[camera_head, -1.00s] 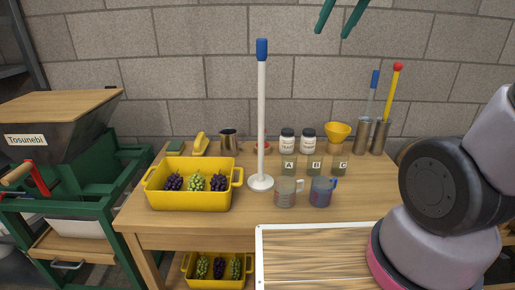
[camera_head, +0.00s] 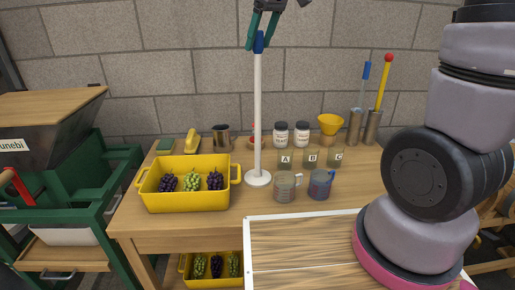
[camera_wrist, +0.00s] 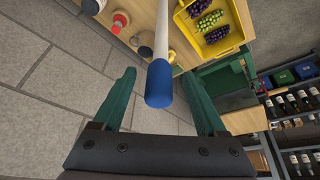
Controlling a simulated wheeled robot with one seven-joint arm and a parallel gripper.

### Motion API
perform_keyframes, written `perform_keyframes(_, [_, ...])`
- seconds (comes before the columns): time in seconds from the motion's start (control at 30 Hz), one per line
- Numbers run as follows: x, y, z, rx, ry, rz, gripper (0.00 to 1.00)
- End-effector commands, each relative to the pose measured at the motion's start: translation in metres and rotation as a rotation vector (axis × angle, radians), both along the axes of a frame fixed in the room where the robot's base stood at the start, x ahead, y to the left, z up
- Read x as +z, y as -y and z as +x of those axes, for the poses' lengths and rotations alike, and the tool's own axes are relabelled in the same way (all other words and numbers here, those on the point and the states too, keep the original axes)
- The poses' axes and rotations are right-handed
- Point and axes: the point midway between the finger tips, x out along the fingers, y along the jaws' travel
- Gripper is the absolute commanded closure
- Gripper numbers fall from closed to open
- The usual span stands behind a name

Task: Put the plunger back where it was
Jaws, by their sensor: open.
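The plunger (camera_head: 257,115) is a tall white rod with a blue grip on top and a round white foot. It stands upright on the wooden table (camera_head: 390,187), right of the yellow crate. My gripper (camera_head: 259,42) has green fingers and is open and empty at the top of the plunger. In the wrist view the plunger's blue grip (camera_wrist: 159,84) shows between the two spread fingertips of my gripper (camera_wrist: 169,75), with a gap on both sides. I cannot tell exactly how deep the grip sits between the fingers.
A yellow crate (camera_head: 187,198) of grapes stands left of the plunger. Two measuring jugs (camera_head: 287,187) and labelled beakers stand close on its right. Metal cylinders (camera_head: 372,127) at the back right hold a blue-topped and a red-topped rod. A framed wooden board (camera_head: 300,250) lies in front.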

Motion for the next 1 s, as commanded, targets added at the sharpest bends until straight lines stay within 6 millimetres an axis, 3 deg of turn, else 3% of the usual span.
perform_keyframes(0.23, [-0.033,-0.012,0.011,0.001,-0.003,-0.001,0.26])
perform_keyframes(0.53, [-0.038,-0.013,0.013,0.0,-0.001,-0.001,0.26])
perform_keyframes(0.57, [-0.038,-0.013,0.013,0.0,-0.001,-0.001,0.29])
perform_keyframes(0.7, [-0.038,-0.013,0.013,0.0,-0.001,-0.001,0.83])
perform_keyframes(0.77, [-0.038,-0.013,0.013,0.0,-0.001,-0.001,1.0])
perform_keyframes(1.0, [-0.038,-0.013,0.013,0.0,-0.001,-0.001,1.0])
